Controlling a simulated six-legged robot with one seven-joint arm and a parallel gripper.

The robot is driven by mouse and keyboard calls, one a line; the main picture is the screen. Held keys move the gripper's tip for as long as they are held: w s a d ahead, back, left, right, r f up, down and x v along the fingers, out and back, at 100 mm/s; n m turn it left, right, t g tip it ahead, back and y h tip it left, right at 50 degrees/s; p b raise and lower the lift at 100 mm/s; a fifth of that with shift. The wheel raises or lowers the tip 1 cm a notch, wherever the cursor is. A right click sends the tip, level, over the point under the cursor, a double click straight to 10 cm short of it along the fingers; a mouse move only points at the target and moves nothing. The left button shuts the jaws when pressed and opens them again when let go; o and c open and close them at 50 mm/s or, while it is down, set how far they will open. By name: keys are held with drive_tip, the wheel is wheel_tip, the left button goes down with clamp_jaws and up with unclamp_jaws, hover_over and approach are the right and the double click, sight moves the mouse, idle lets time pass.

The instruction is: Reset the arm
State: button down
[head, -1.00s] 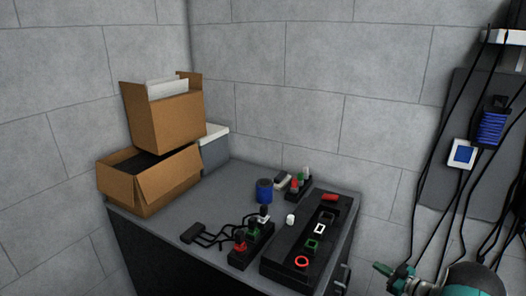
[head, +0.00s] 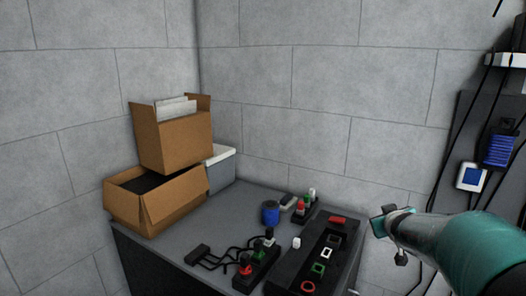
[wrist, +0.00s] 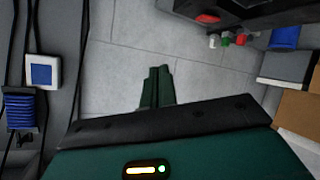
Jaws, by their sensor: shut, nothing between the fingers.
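My gripper (wrist: 157,84) shows in the wrist view with its two dark green fingers together and nothing between them. Behind the fingers in that view is bare grey block wall. In the head view my teal arm reaches in from the right edge, and my gripper (head: 376,222) is at its left end, beside the right side of the grey workbench (head: 190,230) and apart from it.
On the bench are two stacked cardboard boxes (head: 175,140), a blue cup (head: 270,212), a black panel with coloured square frames (head: 300,262), and a cabled connector block (head: 258,268). Black cables and a blue-centred white socket (head: 472,176) hang on the right wall.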

drive_tip(key=s+a+g+y, duration=0.1)
drive_tip(key=s+a+g, duration=0.1)
drive_tip(key=s+a, duration=0.4)
drive_tip(key=s+a+m+g+y, duration=0.1)
drive_tip(key=s+a, duration=0.5)
drive_tip(key=s, duration=1)
drive_tip(key=s+a+m+g+y, duration=0.1)
drive_tip(key=s+a+g, duration=0.2)
drive_tip(key=s+a, duration=0.4)
drive_tip(key=s+f, duration=0.1)
drive_tip(key=s, duration=0.3)
drive_tip(key=shift+s+g, duration=0.3)
drive_tip(key=shift+s, duration=0.05)
